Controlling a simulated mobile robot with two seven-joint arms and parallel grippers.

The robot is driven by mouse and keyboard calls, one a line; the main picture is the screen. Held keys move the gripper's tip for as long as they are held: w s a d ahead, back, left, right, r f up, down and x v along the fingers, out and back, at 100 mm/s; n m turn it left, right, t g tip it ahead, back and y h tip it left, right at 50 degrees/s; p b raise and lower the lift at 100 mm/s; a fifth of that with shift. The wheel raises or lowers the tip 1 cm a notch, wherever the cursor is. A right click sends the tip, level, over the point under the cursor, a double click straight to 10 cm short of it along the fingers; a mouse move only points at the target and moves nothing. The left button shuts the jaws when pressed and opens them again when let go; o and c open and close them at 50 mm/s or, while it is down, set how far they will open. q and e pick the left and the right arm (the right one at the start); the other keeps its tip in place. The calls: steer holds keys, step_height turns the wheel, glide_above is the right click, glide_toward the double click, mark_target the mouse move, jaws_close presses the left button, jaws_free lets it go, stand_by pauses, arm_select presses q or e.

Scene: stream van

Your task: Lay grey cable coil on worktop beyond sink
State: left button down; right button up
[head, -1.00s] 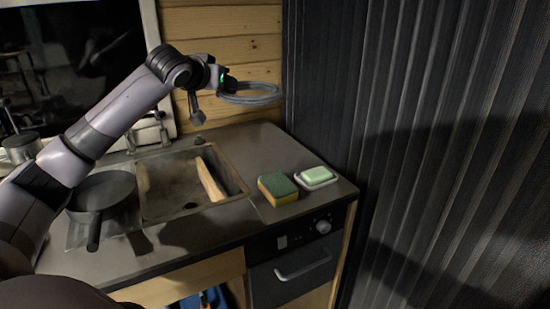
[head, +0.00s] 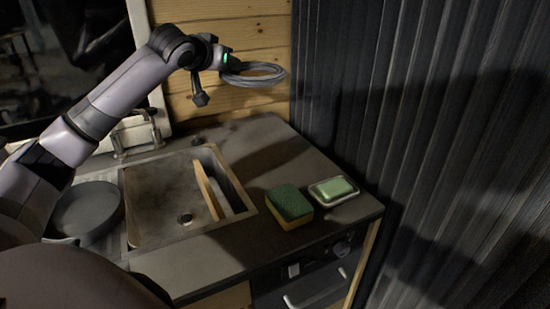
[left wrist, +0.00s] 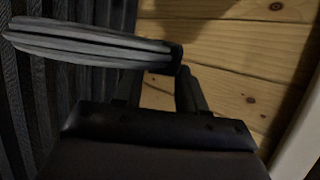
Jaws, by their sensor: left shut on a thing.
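The grey cable coil (head: 256,75) hangs in the air at the upper middle of the head view. My left gripper (head: 226,67) is shut on its left end and holds it roughly level, above the worktop (head: 270,146) to the right of the sink. In the left wrist view the coil (left wrist: 90,42) sticks out to the left from the fingers (left wrist: 180,72). The sink (head: 160,195) is a dark basin in the worktop, with a wooden board (head: 209,190) leaning inside it. My right gripper is not in view.
A green and yellow sponge (head: 289,206) and a soap dish with green soap (head: 333,190) sit on the worktop's front right. A pan (head: 84,210) is left of the sink. The back right worktop is clear. A dark ribbed wall (head: 430,110) bounds the right.

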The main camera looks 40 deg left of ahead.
arm_select(q)
step_height(320, 180, down, 20)
steer(key=shift+r+b, duration=0.2)
steer(key=shift+b, duration=1)
steer(key=c, duration=0.6)
jaws_free()
steer(key=shift+f, duration=0.1)
steer(key=shift+c, duration=0.2)
steer(key=shift+s, duration=0.1)
steer(key=b+v, duration=0.1)
steer(key=v, duration=0.6)
steer(key=shift+s+a, duration=0.1)
steer(key=shift+b+v, duration=0.8)
steer(key=shift+v, duration=1.6)
